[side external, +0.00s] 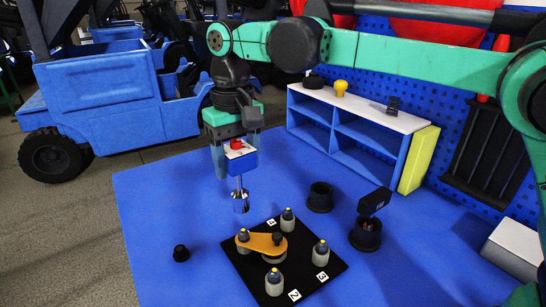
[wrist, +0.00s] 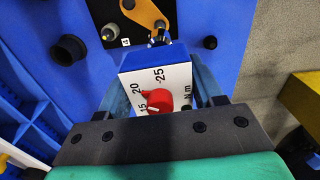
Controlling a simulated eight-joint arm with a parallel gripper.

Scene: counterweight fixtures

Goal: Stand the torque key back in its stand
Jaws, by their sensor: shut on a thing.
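The torque key (side external: 240,165) has a blue body, a white face with a numbered scale, a red knob and a metal shaft with a socket end. My gripper (side external: 234,160) is shut on its body and holds it upright, shaft down, above the blue table. In the wrist view the key (wrist: 160,75) sits between the fingers (wrist: 162,88), its scale facing the camera. An empty-looking black round cup (side external: 320,196), perhaps the stand, is to the right of the key; it also shows in the wrist view (wrist: 68,50). The socket is clear of it.
A black plate (side external: 310,284) with several numbered posts and an orange arm (side external: 262,242) lies in front. A small black knob (side external: 181,253) stands at left. A blue shelf (side external: 350,130) stands behind.

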